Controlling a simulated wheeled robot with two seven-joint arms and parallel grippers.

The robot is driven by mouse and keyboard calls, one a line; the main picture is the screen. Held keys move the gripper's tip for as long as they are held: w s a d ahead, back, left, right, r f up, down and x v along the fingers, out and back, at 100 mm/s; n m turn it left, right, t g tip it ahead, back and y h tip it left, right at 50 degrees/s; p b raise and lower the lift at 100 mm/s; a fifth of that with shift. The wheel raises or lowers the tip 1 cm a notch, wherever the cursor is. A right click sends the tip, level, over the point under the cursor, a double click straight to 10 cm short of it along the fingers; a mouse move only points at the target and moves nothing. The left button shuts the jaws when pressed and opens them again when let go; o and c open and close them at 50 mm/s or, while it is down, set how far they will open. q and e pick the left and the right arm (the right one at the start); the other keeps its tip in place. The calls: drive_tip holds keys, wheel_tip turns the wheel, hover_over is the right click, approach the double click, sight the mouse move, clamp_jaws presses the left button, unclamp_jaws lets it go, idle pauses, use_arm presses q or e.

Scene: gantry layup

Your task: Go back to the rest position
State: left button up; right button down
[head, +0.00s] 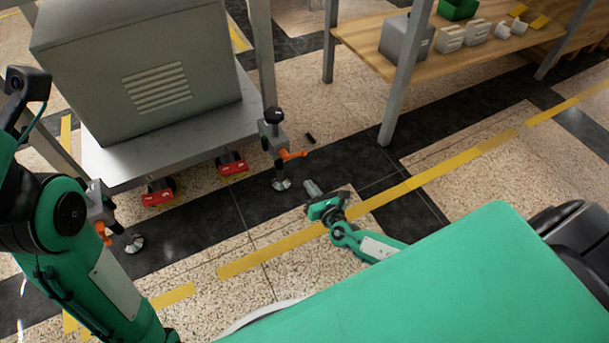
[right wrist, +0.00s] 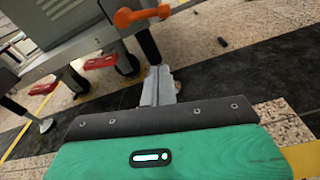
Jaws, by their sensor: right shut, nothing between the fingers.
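My right gripper (head: 313,188) shows in the head view above the floor, just right of the levelling foot of a grey machine on a cart. Its grey fingers are together with nothing between them. In the right wrist view the gripper's fingers (right wrist: 158,86) point away toward the machine, near an orange clamp handle (right wrist: 140,17). My left arm fills the left side of the head view, but its gripper is out of the picture.
The grey cabinet (head: 150,80) stands on a metal cart (head: 180,138) with red caster pedals (head: 232,164) and an orange-handled clamp (head: 272,135). A small dark object (head: 310,138) lies on the floor. A wooden bench (head: 365,42) at back right holds white parts and a green bin (head: 458,9).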

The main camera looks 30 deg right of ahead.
drive_tip(key=shift+s, duration=0.4)
